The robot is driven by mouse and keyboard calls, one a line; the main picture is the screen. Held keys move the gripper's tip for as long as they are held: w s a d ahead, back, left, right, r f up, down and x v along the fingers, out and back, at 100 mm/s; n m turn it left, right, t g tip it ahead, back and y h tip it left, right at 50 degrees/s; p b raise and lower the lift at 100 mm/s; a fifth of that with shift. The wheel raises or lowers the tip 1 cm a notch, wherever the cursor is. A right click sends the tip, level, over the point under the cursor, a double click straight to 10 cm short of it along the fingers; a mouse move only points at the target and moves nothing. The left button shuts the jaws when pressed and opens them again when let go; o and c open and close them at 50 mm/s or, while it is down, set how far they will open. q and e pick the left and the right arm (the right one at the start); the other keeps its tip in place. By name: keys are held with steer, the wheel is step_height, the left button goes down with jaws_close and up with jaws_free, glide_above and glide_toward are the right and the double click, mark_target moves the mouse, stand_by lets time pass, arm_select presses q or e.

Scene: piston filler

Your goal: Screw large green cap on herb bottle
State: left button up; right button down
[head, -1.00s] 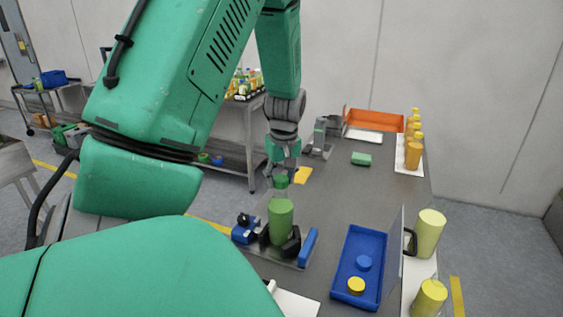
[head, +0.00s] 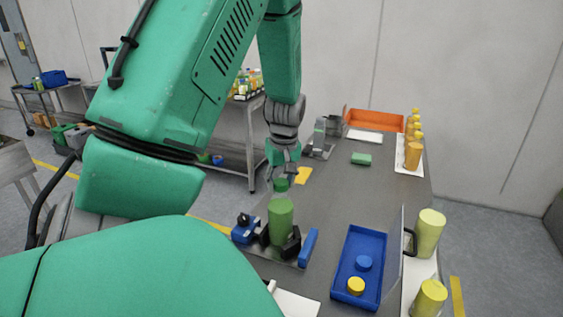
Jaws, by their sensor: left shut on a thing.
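The herb bottle (head: 281,222) stands upright in a black-jawed holder (head: 291,243) on the bench. It looks green. The large green cap (head: 281,186) sits at the top of the bottle's neck, upright and in line with it. My left gripper (head: 282,177) points straight down from above, its fingers shut on the cap. The fingers partly hide the cap's upper part, and I cannot tell how far it is threaded. My right gripper is not in view.
A blue tray (head: 340,285) holds a blue cap (head: 364,263) and a yellow cap (head: 356,286). A clear upright panel (head: 395,255) stands beside it. Yellow-green jugs (head: 429,235) are at right.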

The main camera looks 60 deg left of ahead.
arm_select(q)
steer(key=shift+f, duration=0.55)
stand_by(1.1)
steer(key=m+p, duration=0.2)
steer(key=shift+r+m, duration=0.1)
steer(key=shift+m, duration=0.3)
steer(key=m+t+p, duration=0.1)
steer(key=m+p, duration=0.1)
steer(key=m, duration=0.2)
steer(key=shift+m+p, duration=0.3)
steer(key=shift+m, duration=0.1)
steer(key=m+h+p, duration=0.1)
steer(key=m+p, duration=0.2)
steer(key=m, duration=0.1)
steer(key=shift+m, duration=0.3)
steer(key=m, duration=0.2)
steer(key=shift+a+m+t, duration=0.1)
steer(key=shift+m+t, duration=0.2)
steer(key=shift+m, duration=0.1)
steer(key=o, duration=0.8)
